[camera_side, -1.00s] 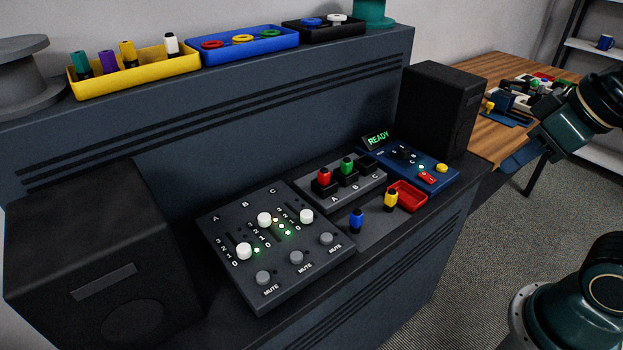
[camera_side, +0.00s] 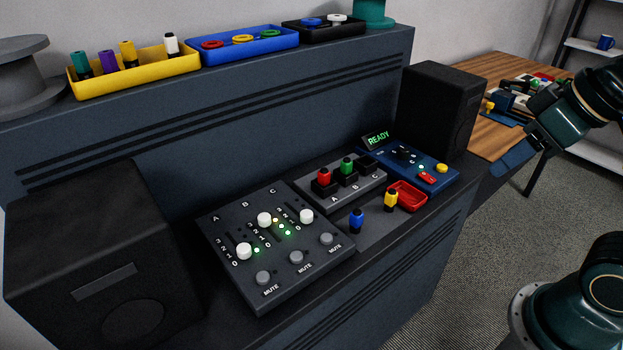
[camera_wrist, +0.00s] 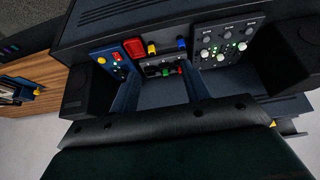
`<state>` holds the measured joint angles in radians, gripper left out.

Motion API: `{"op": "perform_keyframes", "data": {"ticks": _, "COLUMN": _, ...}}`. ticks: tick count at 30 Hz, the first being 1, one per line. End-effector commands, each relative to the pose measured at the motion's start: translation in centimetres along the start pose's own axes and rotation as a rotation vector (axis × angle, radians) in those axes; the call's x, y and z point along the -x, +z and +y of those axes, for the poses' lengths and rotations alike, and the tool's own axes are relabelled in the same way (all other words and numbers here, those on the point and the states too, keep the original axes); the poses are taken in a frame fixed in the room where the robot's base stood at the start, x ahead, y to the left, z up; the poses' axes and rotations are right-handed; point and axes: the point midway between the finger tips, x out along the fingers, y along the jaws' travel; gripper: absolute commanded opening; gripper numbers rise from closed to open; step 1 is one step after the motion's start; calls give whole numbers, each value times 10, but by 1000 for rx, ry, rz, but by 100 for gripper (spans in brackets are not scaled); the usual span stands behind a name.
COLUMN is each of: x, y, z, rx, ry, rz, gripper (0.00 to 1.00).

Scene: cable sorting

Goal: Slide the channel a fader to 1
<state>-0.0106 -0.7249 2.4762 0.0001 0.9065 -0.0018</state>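The dark mixer panel (camera_side: 300,274) with three fader slots A, B and C sits left of centre on the desk. The white channel A fader knob (camera_side: 244,251) is low in its slot, near the 1 and 0 marks; I cannot tell exactly which. The panel also shows upside down in the wrist view (camera_wrist: 229,72). My gripper (camera_wrist: 160,88) is open and empty in the wrist view, its two fingers well apart. In the side view it is at the right (camera_side: 512,158), clear of the mixer.
The channel B knob (camera_side: 264,219) is high, the channel C knob (camera_side: 306,216) lower in its slot. Grey mute buttons (camera_side: 297,257) line the front.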

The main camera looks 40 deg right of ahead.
Motion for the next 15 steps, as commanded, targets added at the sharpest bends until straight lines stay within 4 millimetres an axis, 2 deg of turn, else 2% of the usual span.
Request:
{"op": "perform_keyframes", "data": {"ticks": 5, "x": 1, "y": -22, "z": -7, "rx": 35, "ry": -15, "rz": -30, "gripper": 47}}
{"op": "perform_keyframes", "data": {"ticks": 15, "x": -5, "y": -89, "z": -35, "rx": 140, "ry": -56, "rz": -113, "gripper": 47}}
